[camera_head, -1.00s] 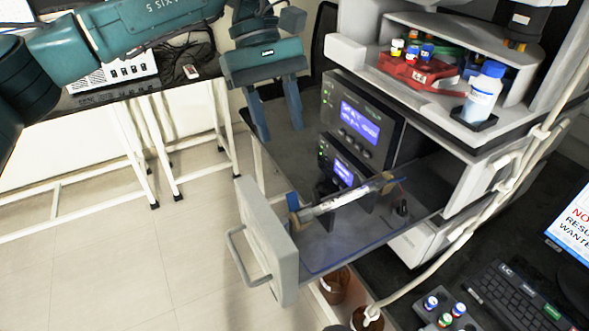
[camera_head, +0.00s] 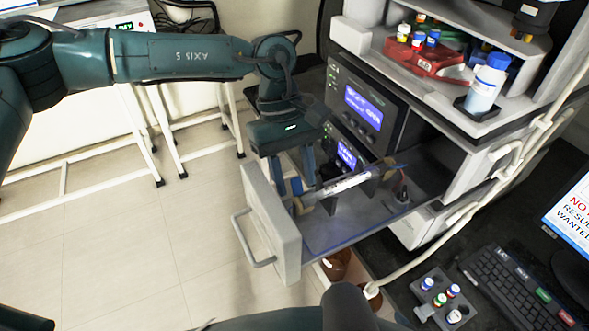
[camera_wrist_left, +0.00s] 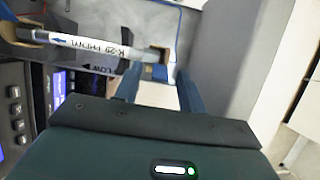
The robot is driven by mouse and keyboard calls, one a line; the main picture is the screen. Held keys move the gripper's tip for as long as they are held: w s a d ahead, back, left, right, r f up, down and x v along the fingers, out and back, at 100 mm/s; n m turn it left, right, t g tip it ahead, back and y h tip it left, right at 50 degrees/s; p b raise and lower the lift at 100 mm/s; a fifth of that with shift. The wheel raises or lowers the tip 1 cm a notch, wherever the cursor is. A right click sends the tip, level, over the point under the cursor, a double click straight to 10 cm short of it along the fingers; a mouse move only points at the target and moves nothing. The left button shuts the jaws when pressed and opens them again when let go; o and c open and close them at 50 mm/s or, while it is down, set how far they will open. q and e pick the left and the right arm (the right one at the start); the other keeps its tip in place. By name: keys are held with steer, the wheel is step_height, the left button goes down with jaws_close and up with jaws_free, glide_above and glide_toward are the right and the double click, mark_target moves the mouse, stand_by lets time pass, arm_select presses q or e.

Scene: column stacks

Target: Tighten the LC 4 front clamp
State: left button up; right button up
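The column (camera_head: 350,183) is a white-labelled tube lying in the open drawer of the LC unit. It also shows in the left wrist view (camera_wrist_left: 85,44) with printed text. A brown front clamp (camera_head: 300,206) sits at its end near the drawer front; it shows in the left wrist view (camera_wrist_left: 158,55). Another brown clamp (camera_head: 384,167) is at the far end. My left gripper (camera_head: 294,184) is open, fingers pointing down around the front clamp area. In the left wrist view its fingers (camera_wrist_left: 158,88) are apart, with the clamp just beyond them. Contact cannot be told. My right gripper is not seen.
The grey drawer front (camera_head: 272,225) with its handle stands just left of the clamp. Displays (camera_head: 362,107) are close on the right. Above are a red vial rack (camera_head: 425,60) and a white bottle (camera_head: 487,84). A cream tube (camera_head: 430,253) runs past the drawer's right.

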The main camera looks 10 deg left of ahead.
arm_select(q)
steer(key=shift+f, duration=0.15)
steer(key=shift+c, duration=0.2)
jaws_close()
